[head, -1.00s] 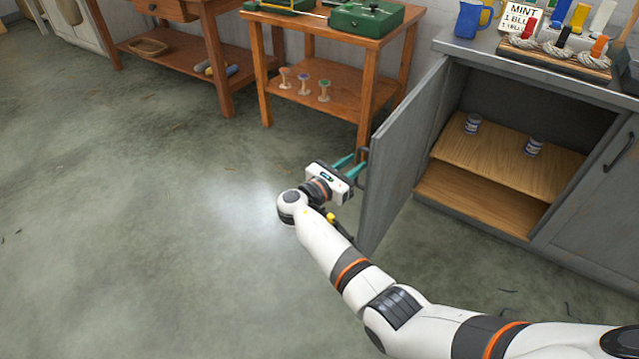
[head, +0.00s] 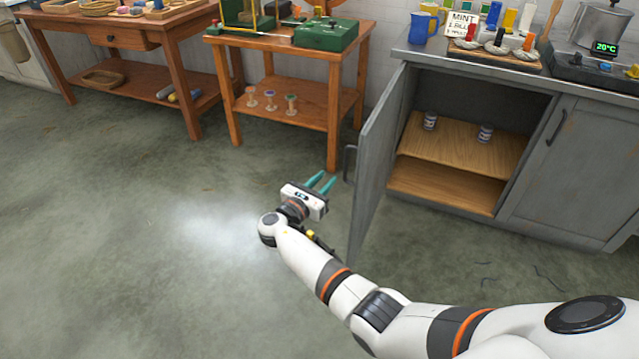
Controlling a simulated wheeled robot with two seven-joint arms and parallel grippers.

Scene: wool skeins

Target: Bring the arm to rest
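My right arm reaches in from the lower right. Its gripper (head: 322,183) has two teal fingers, which stand apart with nothing between them. The gripper is above the floor, just left of the open grey cabinet door (head: 376,165). It looks clear of the door handle (head: 350,163), with a small gap. My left gripper does not show.
The open cabinet holds two small tins (head: 430,121) on a wooden shelf (head: 455,150). A wooden table (head: 284,95) with green boxes stands behind the gripper. Skeins on a board (head: 497,56) and a blue jug (head: 420,28) are on the counter. Floor at left is clear.

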